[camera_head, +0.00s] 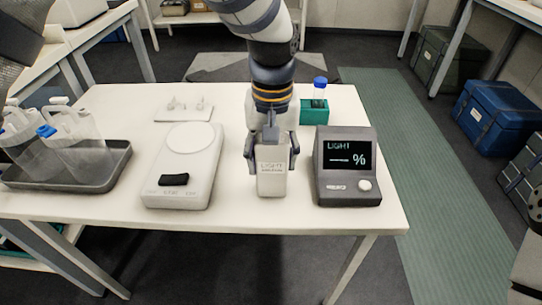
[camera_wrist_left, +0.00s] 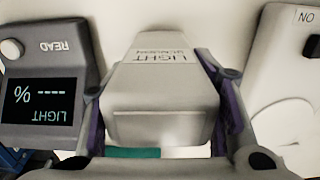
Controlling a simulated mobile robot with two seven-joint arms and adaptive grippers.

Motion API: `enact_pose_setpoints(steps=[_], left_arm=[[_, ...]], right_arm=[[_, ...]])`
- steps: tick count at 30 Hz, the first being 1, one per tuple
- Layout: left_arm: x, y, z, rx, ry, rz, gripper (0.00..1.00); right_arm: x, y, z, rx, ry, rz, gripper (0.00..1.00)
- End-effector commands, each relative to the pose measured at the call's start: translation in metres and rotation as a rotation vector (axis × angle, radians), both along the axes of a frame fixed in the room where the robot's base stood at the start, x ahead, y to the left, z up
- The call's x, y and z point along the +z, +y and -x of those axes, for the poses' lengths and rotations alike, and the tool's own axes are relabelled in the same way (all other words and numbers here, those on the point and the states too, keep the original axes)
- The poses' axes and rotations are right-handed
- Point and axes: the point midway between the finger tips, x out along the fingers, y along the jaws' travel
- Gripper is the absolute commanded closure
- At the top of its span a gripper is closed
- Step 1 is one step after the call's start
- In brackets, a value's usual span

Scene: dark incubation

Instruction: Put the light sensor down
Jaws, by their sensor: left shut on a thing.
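The light sensor (camera_head: 271,174) is a pale box labelled LIGHT, upright over the front middle of the white table. My left gripper (camera_head: 271,162) is shut on it, with one finger on each side. In the left wrist view the light sensor (camera_wrist_left: 160,90) sits between the two fingers (camera_wrist_left: 163,105). I cannot tell whether its base touches the table. A dark grey light meter (camera_head: 347,168) stands just to its right, its screen reading LIGHT, dashes and %.
A white scale (camera_head: 183,180) with a round plate stands left of the sensor. A grey tray (camera_head: 103,178) with bottles is farther left. A teal holder (camera_head: 313,113) with a blue-capped tube stands behind the meter. The white table (camera_head: 242,208) has narrow free strips around the sensor.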

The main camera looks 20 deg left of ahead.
Motion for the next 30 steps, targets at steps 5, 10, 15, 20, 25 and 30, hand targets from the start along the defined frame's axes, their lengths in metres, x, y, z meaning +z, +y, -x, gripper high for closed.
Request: enact_pose_setpoints(steps=[5,10,15,20,25,30], left_arm=[[0.0,0.0,0.0,0.0,0.0,0.0,0.29],[0.0,0.0,0.0,0.0,0.0,0.0,0.29],[0.013,0.0,-0.001,0.0,-0.005,0.0,0.29],[0.058,0.0,-0.002,0.0,-0.012,0.001,0.29],[0.099,0.0,-0.001,0.0,-0.008,0.001,0.29],[0.12,0.0,0.0,0.0,-0.001,0.001,0.29]], right_arm=[[0.0,0.0,0.0,0.0,0.0,0.0,0.47],[0.0,0.0,0.0,0.0,0.0,0.0,0.47],[0.002,0.0,-0.001,0.0,-0.005,0.0,0.47],[0.007,0.0,-0.007,0.0,-0.025,0.0,0.47],[0.011,0.0,-0.011,0.0,-0.038,0.0,0.47],[0.012,0.0,-0.011,0.0,-0.041,0.0,0.47]])
